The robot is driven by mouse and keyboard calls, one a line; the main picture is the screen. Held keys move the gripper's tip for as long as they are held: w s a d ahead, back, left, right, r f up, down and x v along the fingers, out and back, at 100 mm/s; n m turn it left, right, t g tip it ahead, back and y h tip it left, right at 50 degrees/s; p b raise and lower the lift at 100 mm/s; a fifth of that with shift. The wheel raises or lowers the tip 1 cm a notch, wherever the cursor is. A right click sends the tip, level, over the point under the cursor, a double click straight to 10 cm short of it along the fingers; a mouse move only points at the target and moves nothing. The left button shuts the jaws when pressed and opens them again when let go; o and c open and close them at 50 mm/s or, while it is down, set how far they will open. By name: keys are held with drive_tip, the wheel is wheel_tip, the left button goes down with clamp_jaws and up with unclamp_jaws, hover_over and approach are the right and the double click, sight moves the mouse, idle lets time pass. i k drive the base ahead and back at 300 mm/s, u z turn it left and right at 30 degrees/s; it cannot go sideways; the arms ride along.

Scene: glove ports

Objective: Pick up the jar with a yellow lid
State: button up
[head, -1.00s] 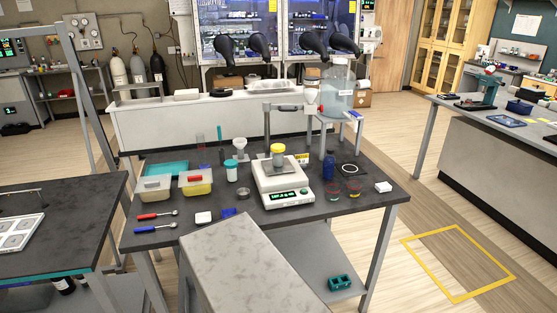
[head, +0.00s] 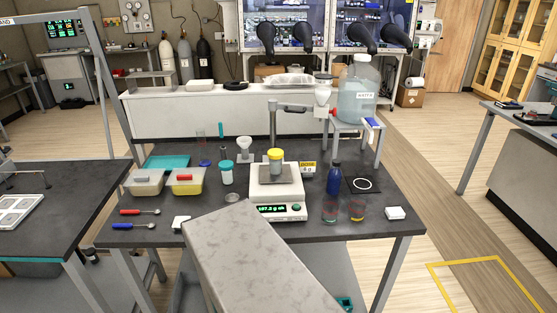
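The jar with a yellow lid (head: 276,161) stands upright on the pan of a white balance (head: 277,196), near the middle of the dark table. Its lid is yellow and its body looks greyish. The balance's green display is lit. My gripper is not in view, and nothing is seen touching the jar.
A jar with a teal lid (head: 227,173) and two tubs (head: 147,182) stand left of the balance. A blue bottle (head: 334,178) and two glass beakers (head: 330,210) stand to its right. A stand post (head: 273,122) rises behind the jar. A large water bottle (head: 358,92) stands behind right.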

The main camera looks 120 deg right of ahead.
sight(275, 166)
drive_tip(key=z, duration=0.1)
drive_tip(key=k, duration=1.5)
drive_tip(key=z, duration=0.6)
drive_tip(key=k, duration=0.9)
drive_tip(key=u, duration=0.15)
drive_tip(key=i, duration=0.6)
